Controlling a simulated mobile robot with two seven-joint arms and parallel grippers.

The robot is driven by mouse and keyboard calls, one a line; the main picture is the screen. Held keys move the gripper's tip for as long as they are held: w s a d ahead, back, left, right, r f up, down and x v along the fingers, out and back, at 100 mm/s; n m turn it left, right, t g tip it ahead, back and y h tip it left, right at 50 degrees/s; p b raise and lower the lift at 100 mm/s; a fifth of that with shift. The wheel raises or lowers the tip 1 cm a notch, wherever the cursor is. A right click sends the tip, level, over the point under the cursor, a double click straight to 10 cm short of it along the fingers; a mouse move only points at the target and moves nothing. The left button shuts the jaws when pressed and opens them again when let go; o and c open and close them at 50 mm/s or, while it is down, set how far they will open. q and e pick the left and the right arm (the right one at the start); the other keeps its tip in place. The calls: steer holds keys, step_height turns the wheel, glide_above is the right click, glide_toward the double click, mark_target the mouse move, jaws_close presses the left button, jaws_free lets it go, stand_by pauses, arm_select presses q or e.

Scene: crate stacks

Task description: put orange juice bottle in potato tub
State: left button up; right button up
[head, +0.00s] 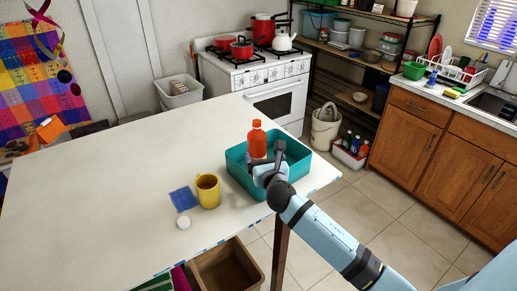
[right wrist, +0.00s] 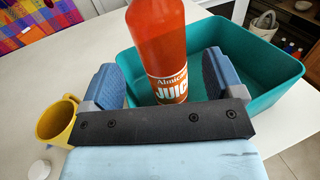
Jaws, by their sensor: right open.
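The orange juice bottle (head: 257,143) is upright, with an orange cap, and appears to stand inside the teal tub (head: 234,168) near the table's right corner. The bottle (right wrist: 158,40) also shows in the right wrist view, with the tub (right wrist: 268,95) around and behind it. No potatoes show in the tub, so I cannot tell if it is the potato tub. My right gripper (head: 270,162) is open. In the right wrist view its fingers (right wrist: 160,82) are on either side of the bottle, with gaps. The bottle's base is partly hidden. My left gripper is out of view.
A yellow mug (head: 208,192), a blue cloth (head: 183,199) and a small white round item (head: 183,222) lie left of the tub. A brown bin (head: 228,270) is below the table's front edge. The table's left side is clear. A stove (head: 262,78) stands behind.

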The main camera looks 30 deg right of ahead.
steer(key=s+a+f+m+g+y, duration=0.2)
steer(key=s+a+f+m, duration=0.3)
steer(key=s+f+m, duration=0.3)
steer(key=s+a+f+m+g+y, duration=0.2)
steer(key=s+a+f+m, duration=0.4)
steer(key=s+m, duration=0.6)
steer(key=s+a+f+m+g+y, duration=0.2)
steer(key=s+a+f+m+y, duration=0.2)
steer(key=s+f+m, duration=0.5)
steer(key=shift+s+a+f+m, duration=0.4)
steer(key=shift+s+a, duration=0.15)
steer(key=shift+a, duration=0.25)
